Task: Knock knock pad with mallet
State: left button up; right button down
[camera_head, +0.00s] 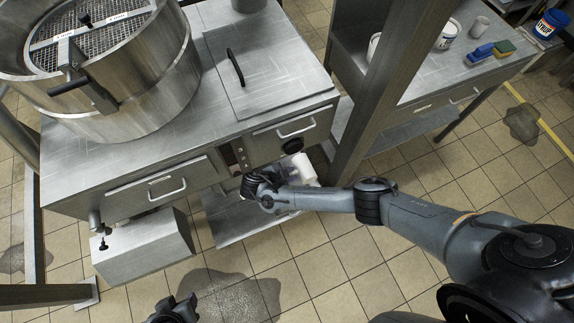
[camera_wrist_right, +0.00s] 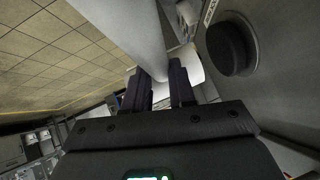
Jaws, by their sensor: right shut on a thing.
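The knock pad is a dark round pad (camera_head: 292,146) on the cabinet front, below the drawer handle. It also shows large at the upper right of the right wrist view (camera_wrist_right: 228,46). My right gripper (camera_head: 262,184) is low in front of the cabinet, left of and below the pad. In the wrist view it is shut (camera_wrist_right: 158,76) on the pale mallet (camera_wrist_right: 138,25). A white part of the mallet shows near the pad in the head view (camera_head: 302,168), apart from it as far as I can see. My left gripper (camera_head: 173,312) is partly cut off at the bottom edge.
A thick steel post (camera_head: 375,95) rises right of the pad. A side bench (camera_head: 440,85) holds tubs, a brush and a sponge. The tiled floor in front has wet patches (camera_head: 235,298).

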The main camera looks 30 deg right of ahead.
jog(key=shift+s, duration=0.15)
jog(key=shift+w+f+b, duration=0.1)
jog(key=shift+w+b, duration=0.2)
jog(key=w+b, duration=0.3)
jog(key=w, duration=0.1)
jog(key=s+p, duration=0.2)
jog(key=p, duration=0.1)
jog(key=s+p, duration=0.1)
jog(key=s, duration=0.1)
jog(key=shift+r+p, duration=0.25)
jog(key=shift+p, duration=0.15)
jog(key=shift+s+f, duration=0.1)
jog(key=shift+s, duration=0.2)
